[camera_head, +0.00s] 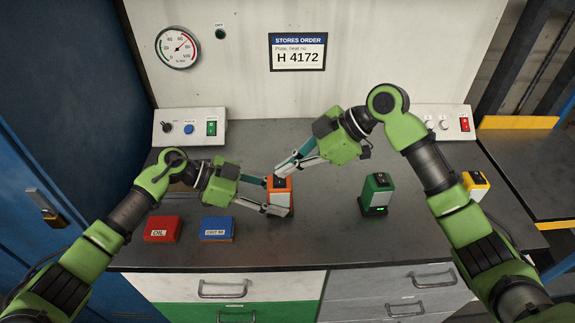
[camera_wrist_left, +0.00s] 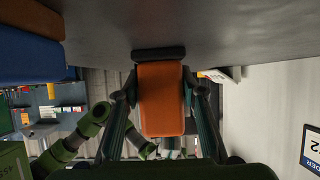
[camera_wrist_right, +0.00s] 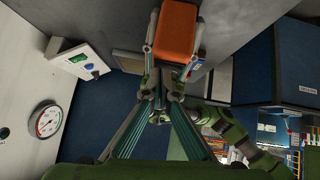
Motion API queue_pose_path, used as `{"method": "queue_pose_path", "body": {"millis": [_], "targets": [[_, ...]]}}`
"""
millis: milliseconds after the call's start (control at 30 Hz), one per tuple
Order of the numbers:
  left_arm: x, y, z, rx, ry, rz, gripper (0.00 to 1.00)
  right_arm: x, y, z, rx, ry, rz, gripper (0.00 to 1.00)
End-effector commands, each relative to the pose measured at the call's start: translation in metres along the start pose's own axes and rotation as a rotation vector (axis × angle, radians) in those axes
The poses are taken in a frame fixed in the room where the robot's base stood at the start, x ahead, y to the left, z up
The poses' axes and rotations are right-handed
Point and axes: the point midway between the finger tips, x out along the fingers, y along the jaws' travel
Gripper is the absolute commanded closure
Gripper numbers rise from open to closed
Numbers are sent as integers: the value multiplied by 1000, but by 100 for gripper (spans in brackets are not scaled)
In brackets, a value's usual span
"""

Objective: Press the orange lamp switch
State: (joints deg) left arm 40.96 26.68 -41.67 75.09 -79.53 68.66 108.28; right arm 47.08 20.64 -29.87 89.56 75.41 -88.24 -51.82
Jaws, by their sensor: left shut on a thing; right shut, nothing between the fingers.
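The orange lamp (camera_head: 281,197) stands upright on the dark worktop near its middle, with a dark switch area on its top. My left gripper (camera_head: 272,197) is shut on the lamp's body from the left; in the left wrist view the orange lamp (camera_wrist_left: 161,98) sits between its two fingers. My right gripper (camera_head: 281,171) is shut and empty, its tips close to the lamp's top from the back right. In the right wrist view the orange lamp (camera_wrist_right: 176,34) lies just beyond the closed fingers. The tips partly hide the switch, and I cannot tell whether they touch it.
A green lamp (camera_head: 376,195) and a yellow lamp (camera_head: 476,184) stand to the right. A red box (camera_head: 162,229) and a blue box (camera_head: 217,229) lie at the front left. Switch panels (camera_head: 190,127) and (camera_head: 440,122) stand at the back. The worktop between the orange and green lamps is clear.

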Motion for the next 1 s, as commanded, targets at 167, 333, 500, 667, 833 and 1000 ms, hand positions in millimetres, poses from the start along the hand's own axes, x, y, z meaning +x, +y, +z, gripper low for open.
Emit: {"method": "queue_pose_path", "body": {"millis": [167,333,500,667,833,1000], "targets": [[0,0,0,1,0,1,75,2,0,3,2,-5,-1,100],[0,1,0,1,0,2,75,2,-2,4,3,-6,-2,100],[0,0,0,1,0,1,75,1,-10,3,3,-8,-4,100],[0,0,0,0,0,0,75,0,-16,2,4,-8,-6,100],[0,0,0,1,0,0,75,-1,-17,1,4,-7,-5,100],[0,0,0,1,0,-1,75,-2,-16,-1,3,-5,-4,100]]}}
